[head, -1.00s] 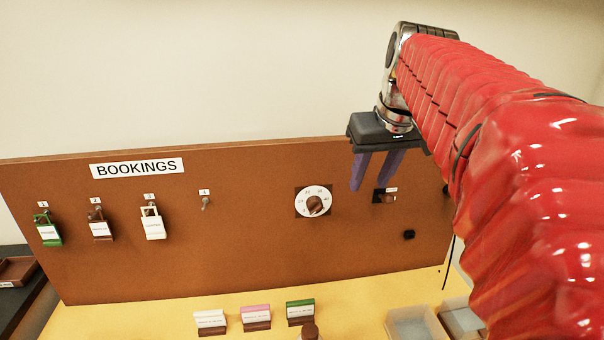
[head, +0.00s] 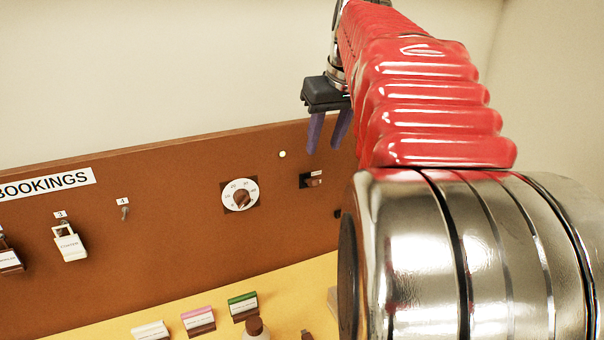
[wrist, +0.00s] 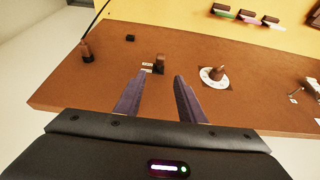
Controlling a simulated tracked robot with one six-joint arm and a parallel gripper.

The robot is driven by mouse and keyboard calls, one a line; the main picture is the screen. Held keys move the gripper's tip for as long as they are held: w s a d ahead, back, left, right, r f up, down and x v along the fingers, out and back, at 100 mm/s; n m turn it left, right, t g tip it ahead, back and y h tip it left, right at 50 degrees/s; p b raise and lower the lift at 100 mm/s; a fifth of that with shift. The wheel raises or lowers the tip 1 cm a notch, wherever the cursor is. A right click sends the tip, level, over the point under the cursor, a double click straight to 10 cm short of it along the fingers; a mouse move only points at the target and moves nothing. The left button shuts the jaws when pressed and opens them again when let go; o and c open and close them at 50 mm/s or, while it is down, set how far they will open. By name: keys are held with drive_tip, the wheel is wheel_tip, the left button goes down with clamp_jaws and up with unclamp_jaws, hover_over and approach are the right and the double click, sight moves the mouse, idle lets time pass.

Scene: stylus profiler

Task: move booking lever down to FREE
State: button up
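A small brown lever (head: 314,182) sticks out of a dark plate on the brown board, with a small white label beside it too small to read. I take it for the booking lever. It also shows in the wrist view (wrist: 159,63), just beyond the fingertips. My gripper (head: 325,148) is open and empty, its two purple fingers pointing down above the lever in the head view. In the wrist view my gripper (wrist: 159,78) has the lever roughly between its fingertip lines, apparently untouched.
A white dial (head: 240,195) is left of the lever on the board. A padlock (head: 70,243) hangs further left. A brown knobbed part (wrist: 87,51) sticks out on the lever's other side. Labelled blocks, including a green one (head: 243,304), stand on the yellow table below.

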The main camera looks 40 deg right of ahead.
sight(313, 178)
drive_tip(key=x, duration=1.2)
drive_tip(key=shift+w+f, duration=0.1)
drive_tip(key=shift+c, duration=0.5)
clamp_jaws()
